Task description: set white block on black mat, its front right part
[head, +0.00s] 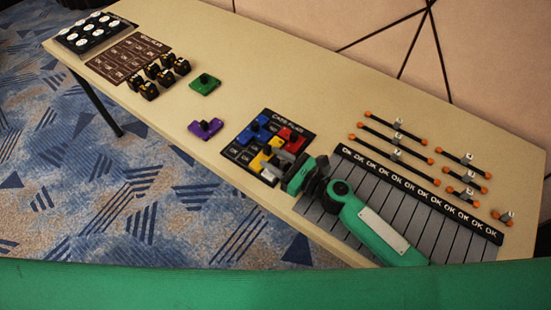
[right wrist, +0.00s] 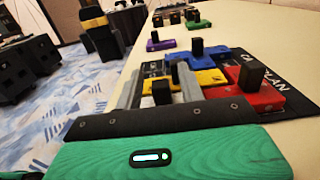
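The black mat (head: 303,127) lies near the table's middle, lettered, with blue (head: 257,129), red (head: 292,137) and yellow (head: 262,162) blocks on it. Its "PLAN" edge shows in the right wrist view (right wrist: 289,92). My right gripper (head: 277,163) is low over the mat's front right part. In the right wrist view its grey fingers stand apart on either side of a black knob (right wrist: 162,92), with gaps at both sides. The body under that knob is hidden, so I cannot make out the white block. My left gripper is not in view.
A green block (head: 205,85) and a purple block (head: 205,130) stand left of the mat. A grey "OK" board (head: 420,205) lies right, under my right arm. Several orange-tipped rods (head: 395,137) lie behind it. Black pieces (head: 160,72) and a tray (head: 92,34) are far left.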

